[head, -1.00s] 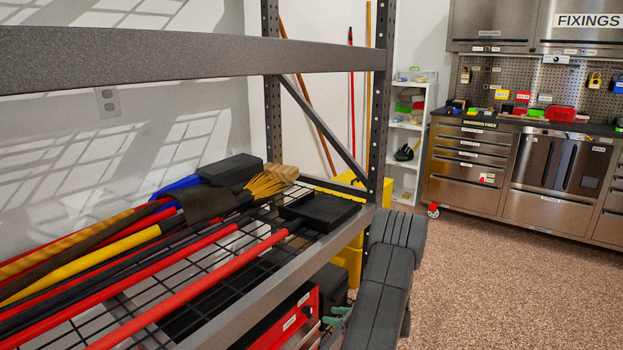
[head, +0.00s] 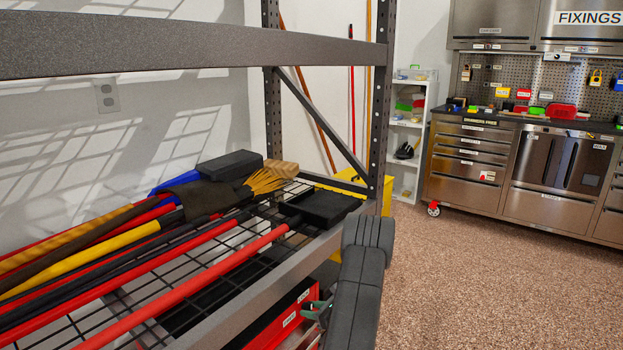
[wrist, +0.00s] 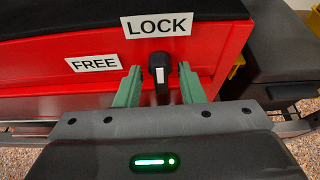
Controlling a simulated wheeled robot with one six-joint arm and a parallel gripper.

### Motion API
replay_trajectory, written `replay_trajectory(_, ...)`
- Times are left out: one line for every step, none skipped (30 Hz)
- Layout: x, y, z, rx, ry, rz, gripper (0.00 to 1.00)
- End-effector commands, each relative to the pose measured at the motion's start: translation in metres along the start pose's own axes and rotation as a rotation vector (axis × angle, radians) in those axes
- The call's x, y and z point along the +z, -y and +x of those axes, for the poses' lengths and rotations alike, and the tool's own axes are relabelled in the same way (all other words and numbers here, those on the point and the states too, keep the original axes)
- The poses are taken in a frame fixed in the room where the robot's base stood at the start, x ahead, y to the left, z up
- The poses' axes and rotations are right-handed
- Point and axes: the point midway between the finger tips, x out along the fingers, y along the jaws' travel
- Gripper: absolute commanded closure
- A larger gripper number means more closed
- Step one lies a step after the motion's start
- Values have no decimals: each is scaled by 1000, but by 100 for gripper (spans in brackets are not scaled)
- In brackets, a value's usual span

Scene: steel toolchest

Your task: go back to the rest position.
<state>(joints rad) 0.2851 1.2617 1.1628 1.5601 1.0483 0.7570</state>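My gripper (wrist: 160,78) is open in the wrist view, with its two green fingers apart. A black knob (wrist: 160,68) with a white line shows between the fingertips, with a gap on each side. The knob's white line runs up toward the LOCK label (wrist: 156,25). The FREE label (wrist: 94,64) is to its left. Both labels are on a red box (wrist: 225,60). In the head view my gripper (head: 318,309) is low, beside the red box (head: 283,325) under the shelf edge. The knob cannot be made out there.
A steel rack's front beam (head: 270,285) runs beside my arm. An upright post (head: 381,110) stands close behind. Open floor (head: 500,280) lies to the right, before the steel toolchest (head: 465,165).

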Motion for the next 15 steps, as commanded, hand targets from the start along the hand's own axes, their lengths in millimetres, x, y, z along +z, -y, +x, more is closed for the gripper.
replay_trajectory(-2,0,-1,-14,0,-26,65)
replay_trajectory(-2,0,-1,-21,-1,-44,65)
replay_trajectory(-2,0,-1,-31,-1,-67,65)
replay_trajectory(-1,0,-1,-38,-1,-86,65)
replay_trajectory(-1,0,-1,-45,0,-103,65)
replay_trajectory(-1,0,-1,-55,0,-126,65)
replay_trajectory(-1,0,-1,-62,0,-142,65)
replay_trajectory(-2,-1,-1,-68,-1,-160,65)
replay_trajectory(-2,-1,-1,-78,0,-182,65)
replay_trajectory(-2,-1,-1,-86,-1,-200,65)
replay_trajectory(-2,-1,-1,-92,-1,-216,65)
replay_trajectory(-2,-1,-1,-101,-1,-238,65)
replay_trajectory(-2,-1,-1,-108,0,-254,65)
replay_trajectory(-2,-1,-1,-115,0,-272,65)
replay_trajectory(-2,-1,-1,-124,-1,-295,65)
